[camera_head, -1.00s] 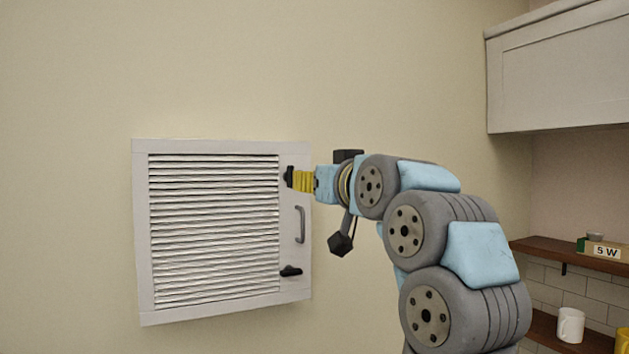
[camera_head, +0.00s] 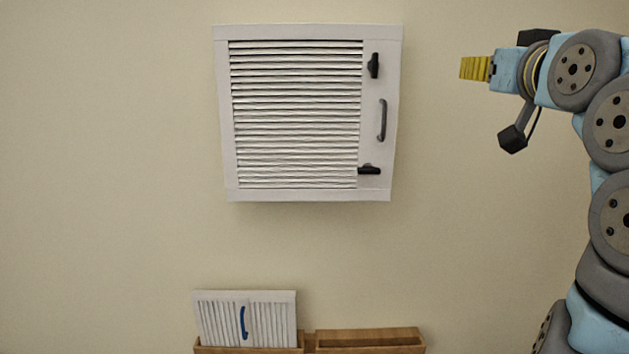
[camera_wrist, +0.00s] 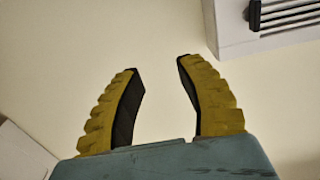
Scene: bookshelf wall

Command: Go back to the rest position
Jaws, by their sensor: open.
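My gripper (camera_head: 466,68) has yellow ridged fingers and points left toward the wall, out to the right of the louvred cabinet and apart from it. In the wrist view the two fingers (camera_wrist: 160,78) stand apart with nothing between them. The white louvred cabinet door (camera_head: 310,194) on the wall is shut. Its upper black latch (camera_head: 374,66) stands upright, its lower black latch (camera_head: 369,170) lies level, and a grey handle (camera_head: 382,120) sits between them.
Below the cabinet, a small white louvred panel (camera_head: 272,300) with a blue handle rests in a wooden tray (camera_head: 250,350). A second wooden tray (camera_head: 368,335) beside it appears empty. The wall between my gripper and the cabinet is bare.

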